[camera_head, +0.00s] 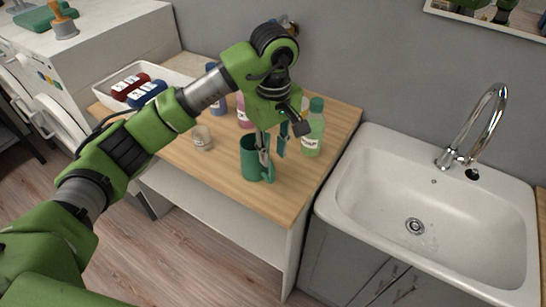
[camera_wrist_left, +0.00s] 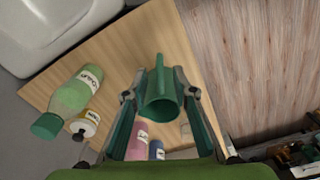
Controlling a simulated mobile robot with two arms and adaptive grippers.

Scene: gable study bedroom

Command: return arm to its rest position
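My left arm comes in from the left in the head view. Its gripper (camera_head: 272,155) points down at a green mug (camera_head: 249,158) on the wooden top. The gripper is open, with its fingers spread; one finger overlaps the mug's right side in this view. In the left wrist view the mug (camera_wrist_left: 160,104) shows between the two fingers (camera_wrist_left: 160,78) of the left gripper. I cannot tell whether either finger touches it. My right gripper is in neither view.
A green bottle (camera_head: 313,128) stands close right of the gripper on the wooden top (camera_head: 285,195). A small jar (camera_head: 202,138), a pink bottle (camera_head: 242,112) and a white tray (camera_head: 108,92) with rolled towels are near the arm. A white sink (camera_head: 375,205) is at right.

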